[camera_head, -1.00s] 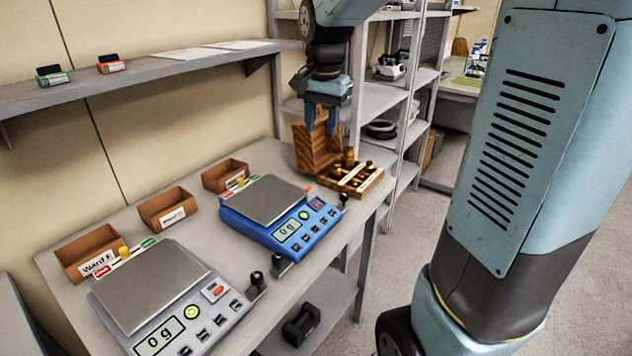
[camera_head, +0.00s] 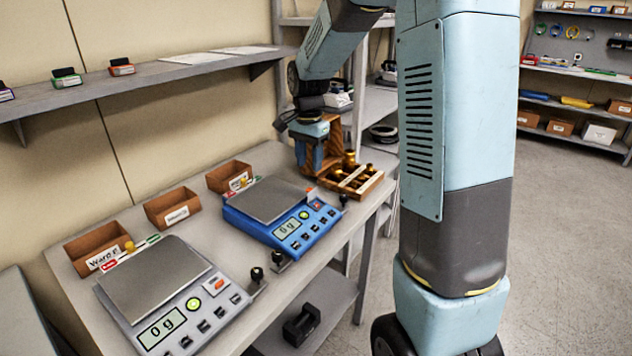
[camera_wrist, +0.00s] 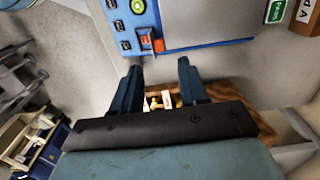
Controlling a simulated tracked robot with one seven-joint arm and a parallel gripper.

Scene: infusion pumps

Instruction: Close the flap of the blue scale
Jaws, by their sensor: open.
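The blue scale (camera_head: 265,232) sits on the bench with a grey weighing pan (camera_head: 268,199) and a display reading 0 g. Small black knobs on grey brackets stand at its near left corner (camera_head: 279,258) and its right side (camera_head: 343,201); I cannot tell which part is the flap. My gripper (camera_head: 310,158) points down behind the scale, beside the wooden weight box. In the wrist view its two fingers (camera_wrist: 160,85) are apart and empty. The scale's blue edge (camera_wrist: 205,45) and red button show just beyond the fingertips, apart from them.
A wooden box of brass weights (camera_head: 362,184) stands to the right of my gripper, with an upright wooden lid behind. A grey scale (camera_head: 155,279) stands front left. Several wooden bins (camera_head: 172,208) line the wall below a shelf (camera_head: 160,80).

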